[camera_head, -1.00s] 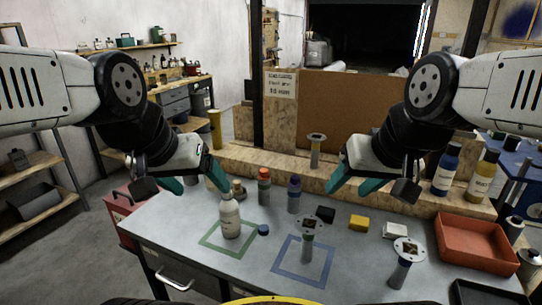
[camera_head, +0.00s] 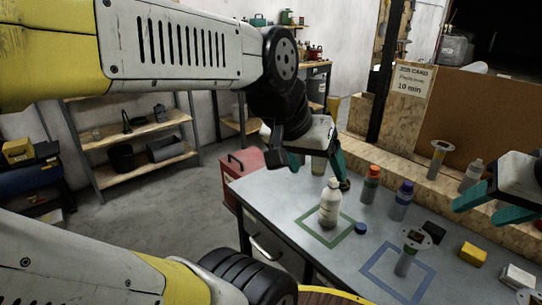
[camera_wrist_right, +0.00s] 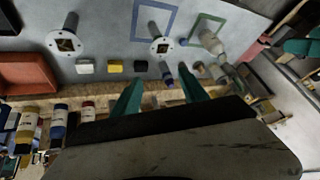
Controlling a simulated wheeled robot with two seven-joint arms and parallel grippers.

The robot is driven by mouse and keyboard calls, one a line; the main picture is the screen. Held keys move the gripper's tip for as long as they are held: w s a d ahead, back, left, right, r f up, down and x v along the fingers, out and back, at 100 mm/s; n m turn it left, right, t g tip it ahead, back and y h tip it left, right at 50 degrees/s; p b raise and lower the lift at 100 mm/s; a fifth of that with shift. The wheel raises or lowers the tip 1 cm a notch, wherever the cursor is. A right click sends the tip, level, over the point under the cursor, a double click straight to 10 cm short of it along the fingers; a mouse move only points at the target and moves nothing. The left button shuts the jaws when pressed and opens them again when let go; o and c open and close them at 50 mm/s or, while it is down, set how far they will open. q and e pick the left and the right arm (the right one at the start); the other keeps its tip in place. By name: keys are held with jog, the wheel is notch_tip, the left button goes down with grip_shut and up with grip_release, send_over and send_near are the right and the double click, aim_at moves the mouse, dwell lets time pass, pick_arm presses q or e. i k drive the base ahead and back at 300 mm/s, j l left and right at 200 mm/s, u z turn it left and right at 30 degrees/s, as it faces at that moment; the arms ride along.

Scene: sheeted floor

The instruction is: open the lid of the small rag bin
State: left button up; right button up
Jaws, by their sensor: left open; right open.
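A red box (camera_head: 243,164) with a dark handle on top stands on the floor beyond the left end of the table. It looks like the small rag bin, with its top shut; the table and my left arm partly hide its surroundings. My left gripper (camera_head: 318,166) is open and empty above the table's far left corner, to the right of the red box and apart from it. My right gripper (camera_head: 492,205) is open and empty over the right side of the table. In the right wrist view its two teal fingers (camera_wrist_right: 162,97) are spread with nothing between them.
A white bottle (camera_head: 330,205) stands in a green square on the table (camera_head: 290,205), near my left gripper. A shelf rack (camera_head: 140,140) is at the left. Floor left of the red box is clear.

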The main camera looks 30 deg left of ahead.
aim_at(249, 157)
jog(key=j+u, duration=0.15)
jog(key=j, duration=0.15)
jog(key=i+j+u, duration=0.1)
jog(key=j, duration=0.2)
jog(key=u, duration=0.4)
jog(key=i+j+u, duration=0.1)
jog(key=u, duration=0.35)
jog(key=i+u, duration=0.15)
jog(key=u, duration=0.25)
